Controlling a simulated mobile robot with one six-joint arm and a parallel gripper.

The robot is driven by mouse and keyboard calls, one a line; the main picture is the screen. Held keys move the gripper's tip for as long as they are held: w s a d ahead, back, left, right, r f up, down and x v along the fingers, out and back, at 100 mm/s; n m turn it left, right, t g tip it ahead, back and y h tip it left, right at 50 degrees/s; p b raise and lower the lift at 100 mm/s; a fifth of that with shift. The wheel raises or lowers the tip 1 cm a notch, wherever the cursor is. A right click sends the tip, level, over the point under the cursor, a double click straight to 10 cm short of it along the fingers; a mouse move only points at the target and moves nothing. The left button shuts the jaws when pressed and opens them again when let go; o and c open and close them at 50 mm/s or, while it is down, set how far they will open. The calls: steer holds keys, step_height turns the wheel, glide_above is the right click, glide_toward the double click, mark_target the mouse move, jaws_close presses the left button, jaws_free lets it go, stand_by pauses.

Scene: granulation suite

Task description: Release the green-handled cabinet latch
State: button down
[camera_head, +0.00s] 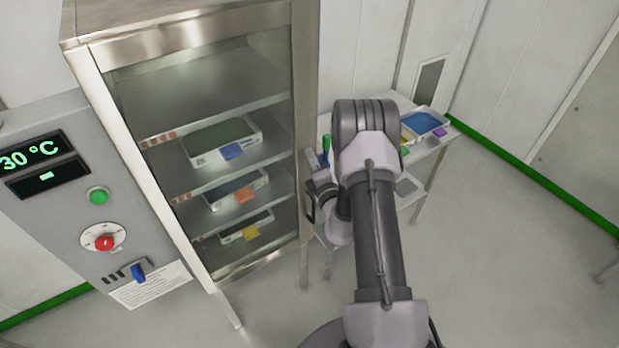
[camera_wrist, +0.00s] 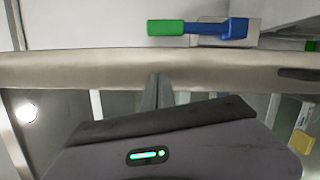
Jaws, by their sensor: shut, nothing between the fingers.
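The latch, with a green handle (camera_wrist: 166,28) and a blue part (camera_wrist: 222,28), shows at the top of the wrist view, just beyond the steel frame edge. A small green and blue piece, likely the same latch (camera_head: 325,149), shows beside the cabinet's right edge in the head view. The steel cabinet (camera_head: 185,42) has a glass front. My gripper (camera_wrist: 158,88) is shut and empty, its fingers pointing at the steel frame, apart from the latch. Whether the fingers touch the frame I cannot tell. In the head view my arm hides much of the gripper.
Trays with blue, orange and yellow tags stand on the cabinet shelves. A control panel (camera_head: 70,215) with a green button and red knob is at left. Behind my arm, a side table (camera_head: 425,150) holds a blue-filled tray (camera_head: 422,122). The floor at right is clear.

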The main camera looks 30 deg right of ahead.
steer(key=shift+d+r+b+v, duration=0.25)
steer(key=shift+d+b+v, duration=0.35)
steer(key=shift+v, duration=3.85)
steer(key=w+a+r+n+y+b, duration=0.1)
steer(key=a+r+n+y+b, duration=0.25)
steer(key=a+n+y, duration=0.45)
steer(key=w+a+r+n+y+b, duration=0.2)
steer(key=a+r+n+y, duration=0.3)
steer(key=a, duration=0.6)
steer(key=s+a+r+n+g+y+b, duration=0.1)
steer(key=s+a+n+g+y+b, duration=0.3)
steer(key=s+a+n+g+y, duration=0.55)
steer(key=s+a+f+n+g+h+b, duration=0.3)
steer(key=s+a+f+n+g+h, duration=0.1)
steer(key=s+n, duration=0.35)
steer(key=s+a+f+n+g+h+b, duration=0.3)
steer(key=s+a+f+n+g+h, duration=0.1)
steer(key=s+n, duration=0.4)
steer(key=s+d+f+n+t+h+b, duration=0.1)
steer(key=d+f+n+t+h+b, duration=0.1)
steer(key=d+n+t+h+b, duration=0.3)
steer(key=d+n+h, duration=0.3)
steer(key=d+n, duration=0.2)
steer(key=n, duration=0.2)
